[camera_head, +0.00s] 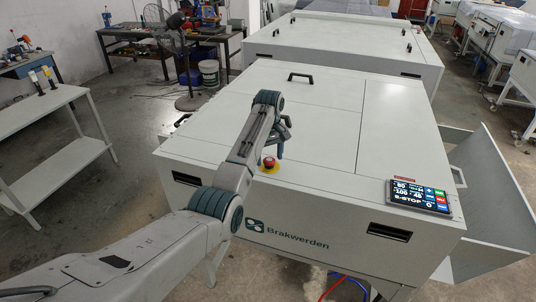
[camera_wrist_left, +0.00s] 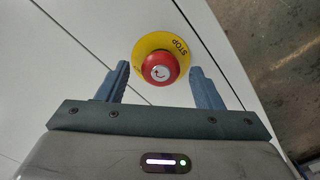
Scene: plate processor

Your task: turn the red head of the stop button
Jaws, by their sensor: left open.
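The stop button has a round red head (camera_wrist_left: 160,68) on a yellow disc (camera_wrist_left: 178,42) marked STOP, on the machine's white top. In the head view the red head (camera_head: 269,162) shows near the front edge of the machine's top. My left gripper (camera_wrist_left: 162,78) is open, its two blue-grey fingers on either side of the button in the wrist picture, with a gap on both sides. In the head view my left gripper (camera_head: 281,150) is just above and behind the button. Whether the fingertips reach down to the head's height I cannot tell. My right gripper is not in view.
The button sits on the large white machine (camera_head: 310,130). A control panel (camera_head: 420,196) showing E-STOP stands at its front right corner. A black handle (camera_head: 300,76) is on the lid. The top around the button is otherwise clear. A white bench (camera_head: 60,140) stands at left.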

